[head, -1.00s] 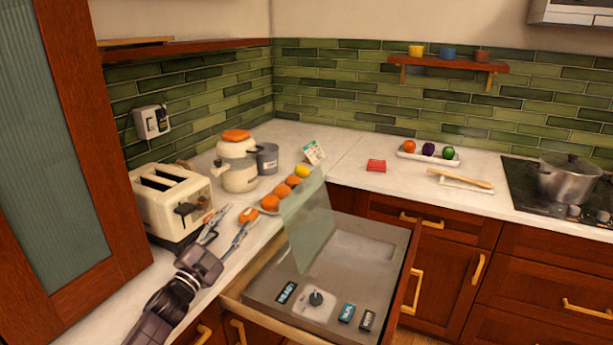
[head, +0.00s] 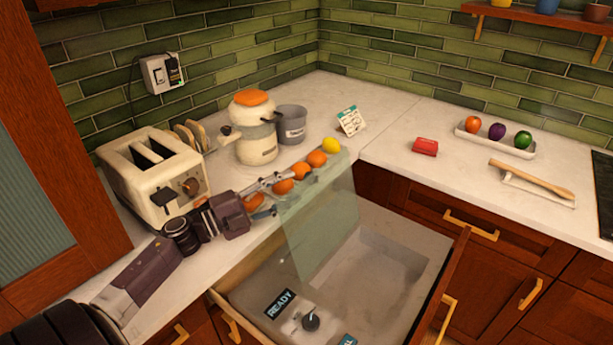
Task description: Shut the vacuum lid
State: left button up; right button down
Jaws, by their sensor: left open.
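The vacuum lid (head: 320,231) is a clear greenish glass panel. It stands raised, steeply tilted, over the vacuum drawer (head: 272,262), which is pulled out below the counter. The drawer holds a grey unit with a sunken chamber (head: 380,262), a knob (head: 311,321) and a READY label (head: 279,304). My left gripper (head: 281,192) is open, just left of the lid's upper part and by the oranges. I cannot tell whether its fingers touch the lid. My right gripper is not in view.
A row of oranges (head: 317,159) with a lemon (head: 331,145) lies behind the gripper.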

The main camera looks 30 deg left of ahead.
aim_at(304, 181)
pick_arm(q)
jog(key=p+x, duration=0.1)
jog(key=x, duration=0.4)
jog(key=shift+w, duration=0.15)
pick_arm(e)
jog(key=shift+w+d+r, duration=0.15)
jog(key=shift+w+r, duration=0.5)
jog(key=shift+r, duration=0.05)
pick_arm(q)
jog(key=shift+c, duration=0.2)
grip_shut()
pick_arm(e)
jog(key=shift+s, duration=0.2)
